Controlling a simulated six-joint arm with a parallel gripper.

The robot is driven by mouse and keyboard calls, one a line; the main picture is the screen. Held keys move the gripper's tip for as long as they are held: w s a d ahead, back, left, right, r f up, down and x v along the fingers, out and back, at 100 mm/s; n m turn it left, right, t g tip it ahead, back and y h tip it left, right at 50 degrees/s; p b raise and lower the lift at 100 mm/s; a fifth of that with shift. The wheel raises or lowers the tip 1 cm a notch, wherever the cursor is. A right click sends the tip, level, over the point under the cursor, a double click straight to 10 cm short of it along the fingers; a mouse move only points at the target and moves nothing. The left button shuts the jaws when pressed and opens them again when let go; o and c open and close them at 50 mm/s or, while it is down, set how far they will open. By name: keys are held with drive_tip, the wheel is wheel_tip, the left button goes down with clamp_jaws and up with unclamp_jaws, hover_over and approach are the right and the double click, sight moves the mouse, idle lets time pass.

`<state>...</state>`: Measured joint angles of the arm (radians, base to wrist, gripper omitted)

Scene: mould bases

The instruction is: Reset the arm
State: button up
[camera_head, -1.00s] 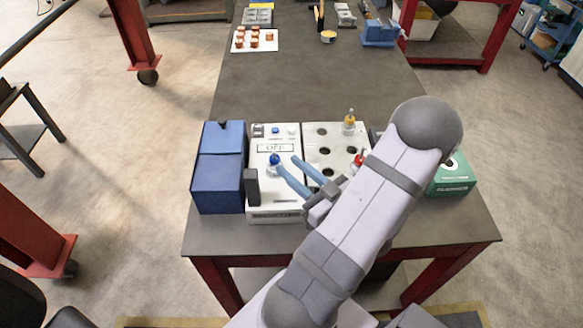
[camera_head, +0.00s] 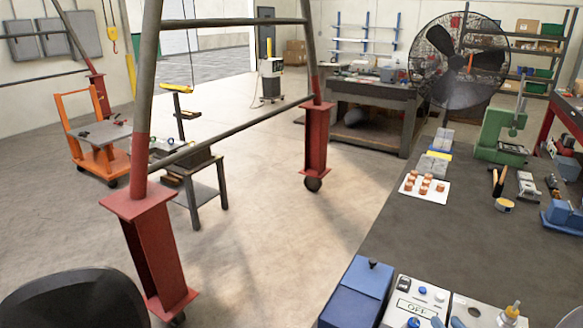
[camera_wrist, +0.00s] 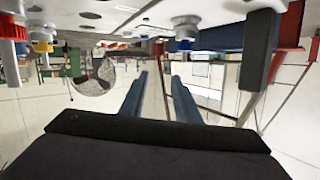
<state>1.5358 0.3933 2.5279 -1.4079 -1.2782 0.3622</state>
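My gripper (camera_wrist: 160,82) shows in the wrist view with its two blue fingers apart and nothing between them. The wrist view looks upside down, and the blue knob (camera_wrist: 185,43) points downward there, apart from the fingers.
A blue box (camera_head: 358,292) stands left of the control box. A white block with a yellow-topped plug (camera_head: 511,312) is to its right. Farther along the table are a white tray (camera_head: 437,194) of copper-coloured pieces and a green machine (camera_head: 500,135). The middle of the tabletop is clear.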

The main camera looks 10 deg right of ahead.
drive_tip(key=w+a+r+n+g+h+p, duration=0.2)
drive_tip(key=w+a+r+n+g+p, duration=0.3)
drive_tip(key=w+a+r+g+p, duration=0.35)
drive_tip(key=s+a+f+n+g+b, duration=0.8)
drive_tip(key=s+a+f, duration=0.3)
drive_tip(key=s, duration=0.2)
drive_tip(key=w+a+f+m+t+y+b, duration=0.25)
drive_tip(key=a+f+m+y, duration=0.3)
drive_tip(key=a+m, duration=0.4)
drive_tip(key=a+f+m+y+b, duration=0.1)
drive_tip(key=a+f+m+b, duration=0.15)
drive_tip(key=f+b, duration=1.3)
drive_tip(key=a+f+m+y+b, duration=0.1)
drive_tip(key=a+f+b, duration=0.3)
drive_tip(key=f+b, duration=1.15)
drive_tip(key=d+f+n+h+b, duration=0.1)
drive_tip(key=d+f+n+b, duration=0.1)
drive_tip(key=f+b, duration=0.9)
drive_tip(key=d+f+n+g+h+b, duration=0.1)
drive_tip(key=d+f+b, duration=0.3)
drive_tip(key=f+b, duration=0.7)
drive_tip(key=shift+s+d+f+n, duration=0.15)
drive_tip(key=shift+s+f+n, duration=0.15)
drive_tip(key=shift+s+n, duration=0.1)
